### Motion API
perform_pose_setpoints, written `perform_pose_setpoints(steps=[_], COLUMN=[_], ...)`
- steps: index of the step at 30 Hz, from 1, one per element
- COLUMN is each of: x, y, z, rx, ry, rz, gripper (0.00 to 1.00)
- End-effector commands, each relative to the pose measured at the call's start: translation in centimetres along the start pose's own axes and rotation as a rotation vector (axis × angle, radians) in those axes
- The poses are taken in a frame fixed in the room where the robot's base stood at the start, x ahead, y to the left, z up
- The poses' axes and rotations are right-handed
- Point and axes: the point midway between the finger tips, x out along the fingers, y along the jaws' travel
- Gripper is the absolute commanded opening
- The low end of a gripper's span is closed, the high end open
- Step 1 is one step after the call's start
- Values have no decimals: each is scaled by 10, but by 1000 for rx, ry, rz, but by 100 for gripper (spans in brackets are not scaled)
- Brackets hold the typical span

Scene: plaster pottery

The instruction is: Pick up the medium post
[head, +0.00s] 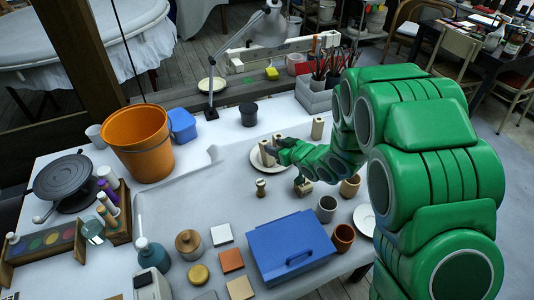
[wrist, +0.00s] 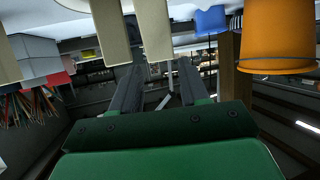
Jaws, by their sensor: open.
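Several cream cylindrical posts stand around my gripper (head: 275,150). One post (head: 267,157) stands on a white plate (head: 257,166), with another post top (head: 277,139) close behind the gripper. A third post (head: 317,128) stands on the table to the right, and a short one (head: 260,187) stands in front of the plate. I cannot tell which is the medium post. In the wrist view, which is upside down, two posts (wrist: 112,30) (wrist: 155,28) show just beyond the dark fingers. The fingers are apart with nothing between them. My arm hides part of the plate.
A blue box (head: 290,248), a grey cup (head: 326,208) and a brown cup (head: 342,238) are in front. White table is bare left of the plate.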

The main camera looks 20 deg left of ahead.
Motion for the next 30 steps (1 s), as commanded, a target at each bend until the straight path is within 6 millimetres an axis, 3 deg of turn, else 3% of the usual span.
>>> perform_pose_setpoints(steps=[9, 18, 27, 30], x=[35, 39, 38, 38], y=[-2, -1, -1, -1], z=[3, 2, 2, 3], rx=[0, 0, 0, 0], ry=[2, 1, 0, 0], rz=[-2, -1, -1, -1], gripper=[45, 45, 0, 0])
